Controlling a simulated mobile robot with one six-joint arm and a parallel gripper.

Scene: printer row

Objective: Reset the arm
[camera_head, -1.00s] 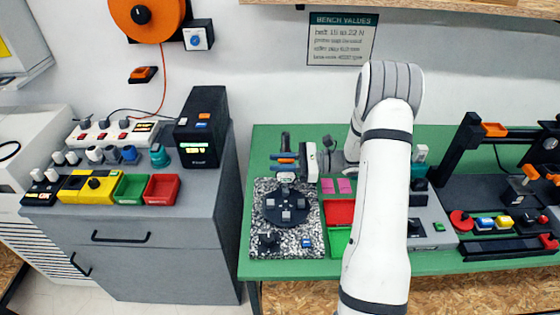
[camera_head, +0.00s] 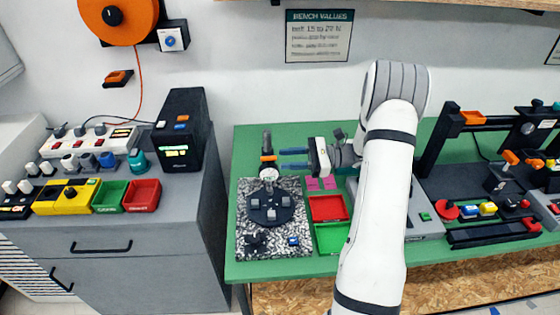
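My gripper (camera_head: 293,158) is at the end of my white arm, above the back left part of the green bench. Its two blue fingers point left and are apart, with nothing seen between them. Just left of the fingertips stands a dial gauge (camera_head: 269,173) on a black post with an orange band. The gauge is over a dark round plate with grey blocks (camera_head: 271,207) on a speckled granite slab (camera_head: 244,245). My arm hides part of the bench behind it.
A red tray (camera_head: 327,207) and a green tray (camera_head: 331,238) lie right of the slab, near pink pads (camera_head: 320,184). A black printer frame (camera_head: 437,140) stands at right. A grey cabinet (camera_head: 180,240) with a black device (camera_head: 180,130) and bins stands left.

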